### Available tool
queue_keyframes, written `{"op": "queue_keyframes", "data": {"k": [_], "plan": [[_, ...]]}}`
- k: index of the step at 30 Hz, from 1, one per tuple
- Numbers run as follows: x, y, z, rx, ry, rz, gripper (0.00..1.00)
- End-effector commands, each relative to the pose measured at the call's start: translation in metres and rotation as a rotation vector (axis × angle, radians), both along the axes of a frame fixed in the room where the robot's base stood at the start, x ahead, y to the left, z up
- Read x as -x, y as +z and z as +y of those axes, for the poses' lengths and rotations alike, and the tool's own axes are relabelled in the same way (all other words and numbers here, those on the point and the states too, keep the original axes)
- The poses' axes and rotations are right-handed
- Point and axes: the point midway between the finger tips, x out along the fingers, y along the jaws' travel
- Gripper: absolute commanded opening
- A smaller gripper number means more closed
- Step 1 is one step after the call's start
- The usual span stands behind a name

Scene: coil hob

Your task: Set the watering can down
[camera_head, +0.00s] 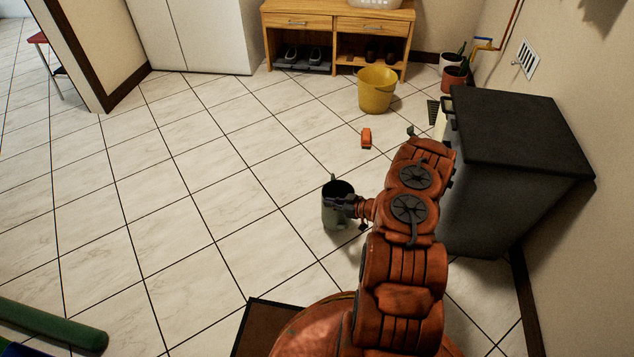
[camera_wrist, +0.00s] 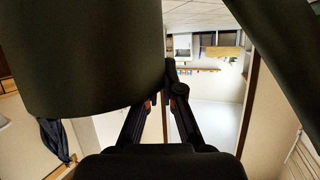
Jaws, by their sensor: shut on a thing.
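The watering can (camera_head: 333,216) is a grey-green, open-topped vessel in the middle of the head view, roughly upright above the tiled floor. I cannot tell whether its base touches the tiles. My gripper (camera_head: 347,202) is at its right side, shut on it; the exact grip is small and partly hidden. In the wrist view the can's dark rounded body (camera_wrist: 95,60) fills the upper left, close to my gripper's fingers (camera_wrist: 170,95). A dark slanted part at the upper right of that view may belong to the can too.
A black cabinet-like box (camera_head: 520,140) stands right of my arm. A yellow bucket (camera_head: 376,90), a small orange object (camera_head: 366,137) and a wooden shoe bench (camera_head: 337,30) are farther back. A green roll (camera_head: 50,325) lies at lower left. The tiles left of the can are clear.

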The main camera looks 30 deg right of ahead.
Motion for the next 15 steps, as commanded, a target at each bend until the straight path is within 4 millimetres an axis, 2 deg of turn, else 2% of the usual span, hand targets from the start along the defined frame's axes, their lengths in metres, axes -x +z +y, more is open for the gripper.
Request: {"op": "queue_keyframes", "data": {"k": [3, 9, 15], "plan": [[-0.026, -0.006, -0.009, 0.006, 0.005, -0.005, 0.0], [-0.065, -0.009, -0.024, 0.006, 0.003, -0.005, 0.0], [-0.094, -0.011, -0.035, 0.003, 0.002, -0.004, 0.0]]}}
